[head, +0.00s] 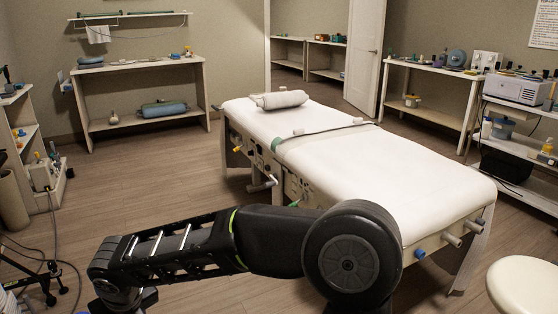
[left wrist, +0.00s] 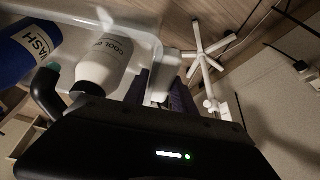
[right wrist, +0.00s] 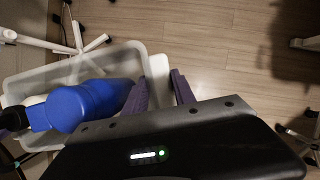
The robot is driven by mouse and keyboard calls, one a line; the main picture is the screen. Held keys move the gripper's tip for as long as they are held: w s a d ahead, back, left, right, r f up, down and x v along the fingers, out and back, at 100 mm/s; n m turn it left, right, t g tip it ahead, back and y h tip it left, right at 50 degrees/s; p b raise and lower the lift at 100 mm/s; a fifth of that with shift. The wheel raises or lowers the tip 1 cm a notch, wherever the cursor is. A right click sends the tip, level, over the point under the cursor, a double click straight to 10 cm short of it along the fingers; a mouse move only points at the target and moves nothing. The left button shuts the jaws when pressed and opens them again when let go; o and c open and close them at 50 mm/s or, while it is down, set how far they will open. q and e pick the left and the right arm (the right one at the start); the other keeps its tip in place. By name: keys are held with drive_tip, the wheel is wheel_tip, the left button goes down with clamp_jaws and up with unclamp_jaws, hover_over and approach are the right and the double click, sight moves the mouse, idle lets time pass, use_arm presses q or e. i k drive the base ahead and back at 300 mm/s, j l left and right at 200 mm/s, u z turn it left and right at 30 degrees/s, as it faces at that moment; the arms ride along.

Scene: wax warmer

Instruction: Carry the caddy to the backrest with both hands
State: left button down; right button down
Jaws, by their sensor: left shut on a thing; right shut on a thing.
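The caddy is a pale, open tub. It shows at the upper left of the left wrist view (left wrist: 140,42) and at the left of the right wrist view (right wrist: 30,86). It holds a blue bottle marked WASH (left wrist: 28,50) and a white bottle (left wrist: 103,65). My left gripper (left wrist: 161,90) is shut on a white end grip of the caddy; my right gripper (right wrist: 160,90) is shut on another white grip. The head view shows neither the caddy nor the jaws. The white padded bed (head: 390,175) has a separate far section (head: 262,118), which looks like the backrest.
A rolled bolster (head: 279,99) lies on the far section, and a strap crosses the bed. A trolley with a white machine (head: 520,88) stands at right, a stool (head: 525,285) at front right. Shelves line the walls. Open floor lies left of the bed.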

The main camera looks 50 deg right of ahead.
sight(380, 172)
drive_tip(key=z, duration=3.65)
drive_tip(key=j, duration=4.3)
drive_tip(key=i+j, duration=0.1)
drive_tip(key=i, duration=0.9)
